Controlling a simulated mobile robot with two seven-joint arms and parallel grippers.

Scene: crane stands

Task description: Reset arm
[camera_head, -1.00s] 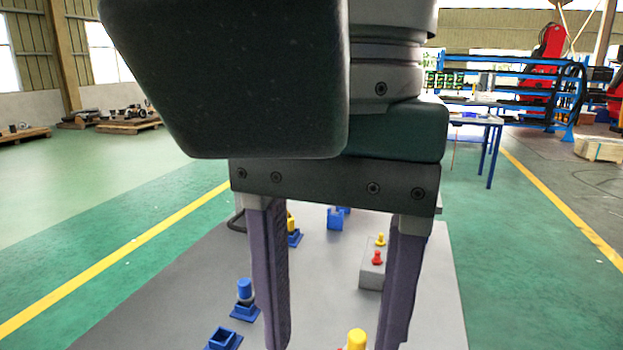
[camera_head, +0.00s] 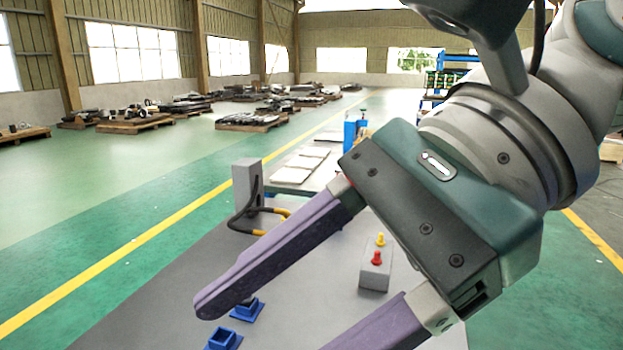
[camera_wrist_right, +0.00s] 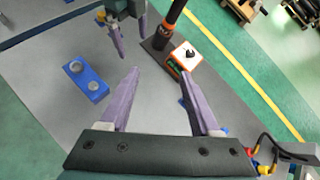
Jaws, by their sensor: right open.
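My right gripper (camera_head: 268,325) reaches in from the right in the head view, tilted above the grey table (camera_head: 180,285). Its purple fingers are wide apart with nothing between them; the lower finger runs out of the picture. In the right wrist view, the right gripper (camera_wrist_right: 160,85) is also open and empty above the table. My left gripper (camera_wrist_right: 132,45) shows at the top of that view with its fingers apart and nothing seen between them. The left gripper is not in the head view.
Near the right gripper are blue sockets (camera_head: 224,339), a grey box with red and yellow buttons (camera_head: 374,277) and a grey upright block (camera_head: 247,182) with cable. The wrist view shows a blue two-button block (camera_wrist_right: 87,80) and an orange-edged box (camera_wrist_right: 186,54).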

